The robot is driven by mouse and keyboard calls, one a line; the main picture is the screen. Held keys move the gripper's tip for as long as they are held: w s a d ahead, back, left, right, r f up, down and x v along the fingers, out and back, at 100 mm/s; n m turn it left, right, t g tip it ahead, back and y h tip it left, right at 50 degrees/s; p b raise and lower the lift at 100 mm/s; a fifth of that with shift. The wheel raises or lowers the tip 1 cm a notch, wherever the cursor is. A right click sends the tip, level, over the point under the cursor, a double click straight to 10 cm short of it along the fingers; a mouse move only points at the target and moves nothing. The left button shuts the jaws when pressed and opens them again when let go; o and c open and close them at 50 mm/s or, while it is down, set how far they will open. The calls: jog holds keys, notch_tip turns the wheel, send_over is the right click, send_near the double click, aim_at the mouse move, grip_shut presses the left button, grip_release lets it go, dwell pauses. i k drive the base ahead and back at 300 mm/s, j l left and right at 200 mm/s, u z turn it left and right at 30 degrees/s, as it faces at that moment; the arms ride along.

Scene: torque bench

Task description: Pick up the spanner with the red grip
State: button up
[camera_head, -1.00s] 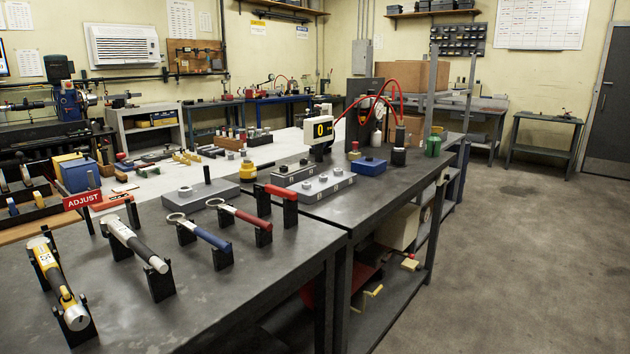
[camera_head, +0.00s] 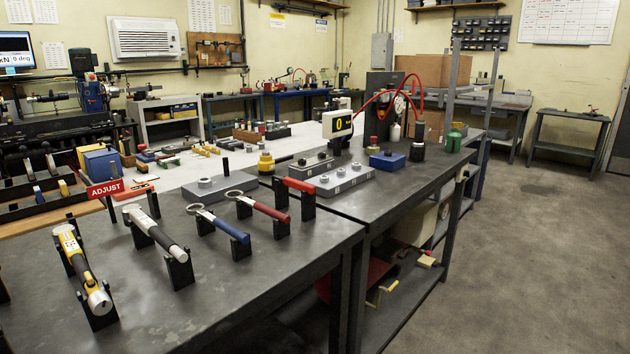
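The spanner with the red grip (camera_head: 266,209) rests on black stands on the dark bench, with its ring end at the left and its grip pointing toward the lower right. Just left of it, a similar spanner with a blue grip (camera_head: 229,229) rests on its own stands. My gripper is not in view, and nothing is seen touching either spanner.
A black-handled wrench (camera_head: 158,235) and a yellow-and-black tool (camera_head: 84,270) stand to the left on the dark bench (camera_head: 230,290). A red bar (camera_head: 299,185) on black posts stands close behind the red-grip spanner. Clear floor (camera_head: 520,265) lies to the right.

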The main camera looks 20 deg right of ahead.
aim_at(285, 219)
jog(key=i+l+u, duration=0.3)
jog(key=l, duration=0.55)
jog(key=l+u, duration=0.25)
jog(key=l, duration=0.6)
jog(key=i+l+u, duration=0.1)
jog(key=l+u, duration=0.2)
jog(key=l, duration=0.6)
jog(key=i+l, duration=0.35)
jog(key=i, duration=0.1)
